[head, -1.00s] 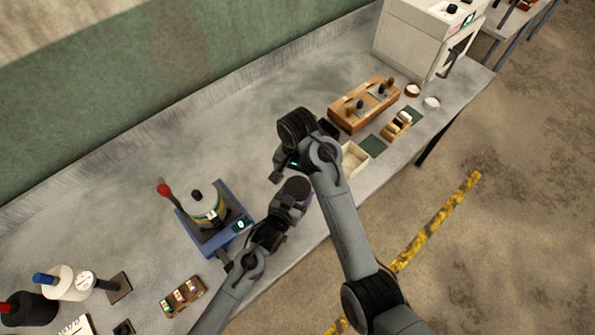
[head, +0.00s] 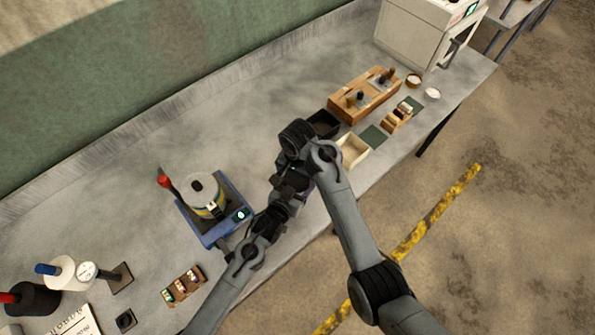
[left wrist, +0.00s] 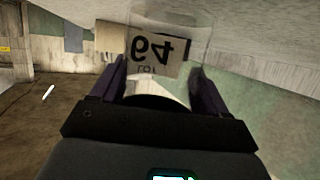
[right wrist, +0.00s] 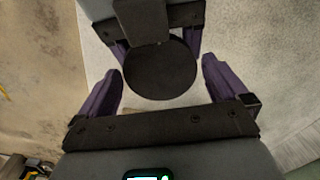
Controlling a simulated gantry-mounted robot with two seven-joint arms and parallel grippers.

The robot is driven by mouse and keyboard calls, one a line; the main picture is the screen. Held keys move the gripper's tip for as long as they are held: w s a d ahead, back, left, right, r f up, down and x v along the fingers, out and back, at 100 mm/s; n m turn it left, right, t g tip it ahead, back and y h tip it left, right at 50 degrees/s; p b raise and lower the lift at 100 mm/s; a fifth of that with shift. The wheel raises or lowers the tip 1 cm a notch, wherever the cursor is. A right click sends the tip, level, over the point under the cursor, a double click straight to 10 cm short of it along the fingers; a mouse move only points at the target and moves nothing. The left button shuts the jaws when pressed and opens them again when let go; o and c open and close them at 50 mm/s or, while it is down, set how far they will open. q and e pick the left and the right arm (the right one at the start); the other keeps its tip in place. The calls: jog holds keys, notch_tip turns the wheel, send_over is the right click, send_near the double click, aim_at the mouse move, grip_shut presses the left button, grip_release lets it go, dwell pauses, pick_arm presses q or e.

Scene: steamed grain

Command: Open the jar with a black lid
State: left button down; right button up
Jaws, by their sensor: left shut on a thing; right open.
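The clear jar (left wrist: 172,18) with a pale label reading 64 (left wrist: 155,48) shows upside down in the left wrist view. My left gripper (left wrist: 158,67) is shut on it, a finger on each side. The jar's round black lid (right wrist: 160,84) shows in the right wrist view, facing my right gripper. My right gripper (right wrist: 162,68) is open, with its purple fingers on either side of the lid and visible gaps between. I cannot tell whether the fingertips reach down to lid depth. In the head view both grippers meet near the bench's front edge, and my right arm hides the jar.
A black bin (head: 322,122), a cream bin (head: 353,150) and a wooden stand (head: 352,101) lie just right of the grippers. A blue-based device (head: 226,225) with a red-knobbed lever stands left. A white cabinet (head: 415,42) is at the far right. The bench behind is clear.

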jog(key=c, duration=1)
jog(key=n, duration=0.3)
jog(key=o, duration=1)
